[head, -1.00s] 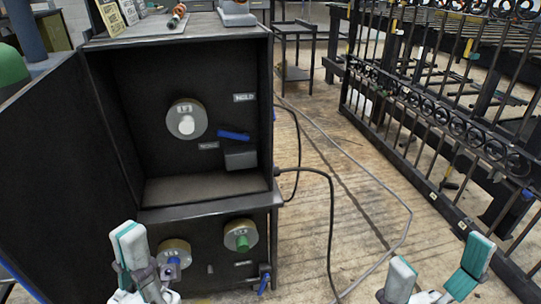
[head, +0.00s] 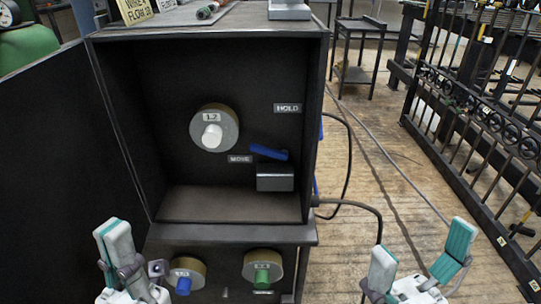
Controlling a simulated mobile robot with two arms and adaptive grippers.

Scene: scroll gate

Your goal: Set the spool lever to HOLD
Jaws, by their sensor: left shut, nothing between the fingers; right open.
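The spool lever (head: 269,152) is a blue bar on a dark block (head: 275,178) inside the open black cabinet (head: 160,120). It lies nearly level, tilted slightly down to the right. The HOLD label (head: 287,108) is above it and the MOVE label (head: 240,159) is at its left end. A round dial (head: 214,128) with a white knob is to the left. My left gripper (head: 122,245) is shut and empty at the lower left, below and in front of the cabinet opening. My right gripper (head: 420,262) is open and empty at the lower right, apart from the cabinet.
Below the opening are a blue-knobbed dial (head: 183,274) and a green-knobbed dial (head: 263,270). The cabinet door (head: 60,180) stands open on the left. Black cables (head: 362,208) run along the cabinet's right side.

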